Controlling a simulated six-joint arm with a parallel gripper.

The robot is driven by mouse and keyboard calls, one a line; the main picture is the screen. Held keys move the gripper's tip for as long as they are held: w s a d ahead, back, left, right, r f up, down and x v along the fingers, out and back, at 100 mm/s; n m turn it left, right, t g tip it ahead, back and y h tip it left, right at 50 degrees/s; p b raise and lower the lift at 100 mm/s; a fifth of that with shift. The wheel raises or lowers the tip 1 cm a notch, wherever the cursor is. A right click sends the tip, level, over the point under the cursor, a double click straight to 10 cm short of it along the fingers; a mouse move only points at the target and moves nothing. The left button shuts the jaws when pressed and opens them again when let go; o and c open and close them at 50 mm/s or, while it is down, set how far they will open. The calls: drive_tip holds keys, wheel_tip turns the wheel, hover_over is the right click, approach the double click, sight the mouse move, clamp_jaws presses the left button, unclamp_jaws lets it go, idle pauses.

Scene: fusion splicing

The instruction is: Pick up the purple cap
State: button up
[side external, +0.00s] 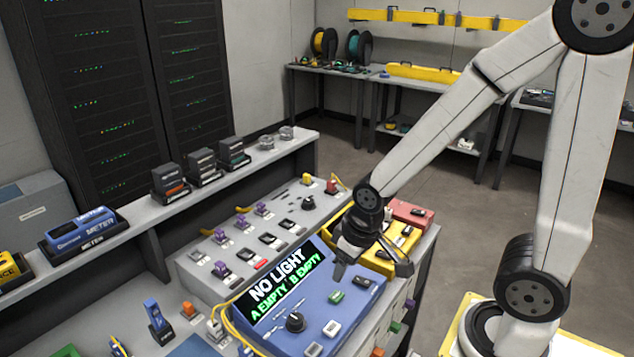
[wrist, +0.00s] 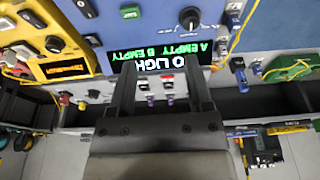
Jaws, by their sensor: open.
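Several small purple caps stand on the grey panel left of the blue console in the side view, one at the near end (side external: 219,271), others farther back (side external: 219,237) (side external: 262,208). I cannot tell which one the task means. In the wrist view small purplish parts (wrist: 143,84) show between my fingers, too small to make out well. My gripper (side external: 371,264) is open and empty. In the side view it hangs over the blue console, to the right of the caps and apart from them. It also shows in the wrist view (wrist: 160,72), fingers spread.
The blue console (side external: 340,325) has a display reading "NO LIGHT" (side external: 283,285), a black knob (side external: 295,321) and a green switch (side external: 336,297). A yellow box (side external: 378,262) stands just behind my gripper. A raised shelf (side external: 230,180) with dark holders runs behind the panel. Yellow cables loop nearby.

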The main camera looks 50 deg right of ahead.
drive_tip(key=shift+w, duration=0.1)
drive_tip(key=t, duration=0.2)
approach(244, 218)
drive_tip(key=shift+w+a+f, duration=0.15)
drive_tip(key=shift+w+f, duration=0.45)
drive_tip(key=shift+f, duration=0.05)
drive_tip(key=shift+x, duration=1.3)
drive_tip(key=shift+s+x, duration=0.2)
drive_tip(key=shift+x, duration=2.35)
drive_tip(key=shift+f, duration=0.1)
clamp_jaws()
